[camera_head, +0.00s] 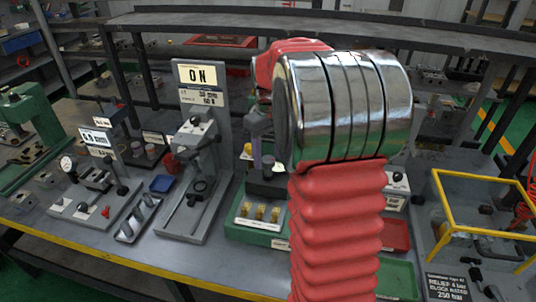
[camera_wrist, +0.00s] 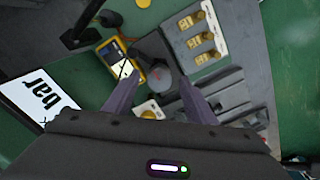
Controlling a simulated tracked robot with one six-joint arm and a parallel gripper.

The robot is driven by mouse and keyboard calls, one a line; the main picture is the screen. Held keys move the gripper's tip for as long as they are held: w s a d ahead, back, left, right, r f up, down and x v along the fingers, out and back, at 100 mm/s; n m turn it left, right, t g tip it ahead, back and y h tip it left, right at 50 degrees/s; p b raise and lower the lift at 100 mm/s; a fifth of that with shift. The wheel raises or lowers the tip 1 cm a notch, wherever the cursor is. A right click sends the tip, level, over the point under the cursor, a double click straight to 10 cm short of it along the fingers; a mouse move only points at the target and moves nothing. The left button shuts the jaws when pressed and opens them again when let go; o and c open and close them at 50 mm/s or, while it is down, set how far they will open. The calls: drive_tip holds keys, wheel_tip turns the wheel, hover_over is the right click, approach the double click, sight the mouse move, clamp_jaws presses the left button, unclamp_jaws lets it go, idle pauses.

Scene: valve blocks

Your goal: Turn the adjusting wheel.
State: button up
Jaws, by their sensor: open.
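My gripper (camera_wrist: 158,77) is open in the wrist view, its two purple-grey fingers apart. A dark round part with a grey top (camera_wrist: 163,80) shows between and beyond the fingertips; it may be the adjusting wheel, but I cannot tell for sure. I cannot tell whether the fingers touch it. In the head view my gripper (camera_head: 257,150) points down above the green-based block (camera_head: 250,234), partly hidden behind my red and chrome arm.
A yellow meter (camera_wrist: 122,62) lies beside the left finger, and several brass fittings (camera_wrist: 202,34) stand on a pale plate to the upper right. A white "bar" sign (camera_wrist: 38,98) is at left. A yellow-framed cage (camera_head: 450,236) stands at right in the head view.

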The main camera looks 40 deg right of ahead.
drive_tip(key=shift+c, duration=0.2)
drive_tip(key=c, duration=1)
drive_tip(key=shift+m, duration=0.4)
drive_tip(key=m, duration=0.7)
drive_tip(key=shift+m, duration=0.4)
drive_tip(key=m, duration=0.4)
drive_tip(key=shift+m, duration=0.3)
drive_tip(key=m, duration=0.4)
drive_tip(key=shift+m, duration=0.4)
